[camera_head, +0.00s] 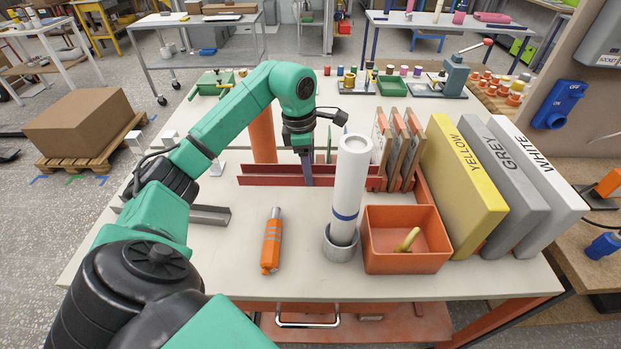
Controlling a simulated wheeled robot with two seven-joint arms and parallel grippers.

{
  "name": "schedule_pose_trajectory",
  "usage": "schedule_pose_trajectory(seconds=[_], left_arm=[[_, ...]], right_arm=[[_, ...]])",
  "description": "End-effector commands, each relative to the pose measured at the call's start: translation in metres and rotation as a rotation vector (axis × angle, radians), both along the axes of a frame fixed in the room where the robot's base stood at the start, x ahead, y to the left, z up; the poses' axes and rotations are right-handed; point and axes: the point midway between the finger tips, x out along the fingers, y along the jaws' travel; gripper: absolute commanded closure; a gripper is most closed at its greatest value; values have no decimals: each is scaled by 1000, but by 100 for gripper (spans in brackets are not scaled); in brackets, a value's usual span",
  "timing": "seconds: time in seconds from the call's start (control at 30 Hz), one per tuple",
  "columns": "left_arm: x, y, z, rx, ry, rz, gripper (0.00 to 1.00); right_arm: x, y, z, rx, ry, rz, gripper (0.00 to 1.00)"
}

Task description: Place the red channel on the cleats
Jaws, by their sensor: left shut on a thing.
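The red channel (262,178) is a long, low dark-red profile lying left to right across the middle of the white workbench. My left gripper (308,176) reaches down to it from above and is shut on it near its middle. I cannot tell whether the channel rests on the surface or is slightly raised. The white cylinder hides part of its right end. The cleats cannot be made out clearly; a small pale piece (218,168) stands left of the channel. My right gripper is not in view.
A white cylinder (349,185) stands in a grey cup in front of the channel. An orange tube (271,241), a grey channel (208,215) and an orange bin (405,260) are nearby. Yellow (462,190), grey and white binders stand at right. An orange post (262,135) rises behind.

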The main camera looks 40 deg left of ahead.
Motion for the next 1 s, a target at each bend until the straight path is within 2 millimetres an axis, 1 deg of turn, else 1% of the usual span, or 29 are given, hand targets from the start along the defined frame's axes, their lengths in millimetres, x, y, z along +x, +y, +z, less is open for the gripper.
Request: schedule_pose_trajectory(seconds=[0.03,0.1,0.17,0.23,0.3,0.37,0.47,0.6,0.67,0.83,0.93,0.97,1.0], left_arm=[[-1,0,-10,-1,5,0,100],[-1,0,-25,-2,5,1,100],[0,-1,-37,-3,4,0,100],[-1,0,-51,-2,4,1,100],[0,0,-61,-4,1,2,100],[1,0,-66,-1,0,1,100],[0,0,-79,-3,3,0,100],[0,0,-104,-3,2,2,100],[1,0,-107,-2,-1,1,100],[1,1,-107,0,-1,1,100],[1,1,-111,0,-1,1,100],[1,1,-111,1,-1,1,38],[1,1,-110,0,0,1,23]], right_arm=[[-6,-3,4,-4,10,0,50],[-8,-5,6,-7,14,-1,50],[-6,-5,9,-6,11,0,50],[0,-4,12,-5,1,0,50],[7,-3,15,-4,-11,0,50],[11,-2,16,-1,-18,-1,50],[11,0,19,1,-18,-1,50],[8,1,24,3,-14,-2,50],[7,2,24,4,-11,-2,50],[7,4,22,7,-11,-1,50],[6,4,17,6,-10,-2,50],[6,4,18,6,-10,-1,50],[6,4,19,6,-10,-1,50]])
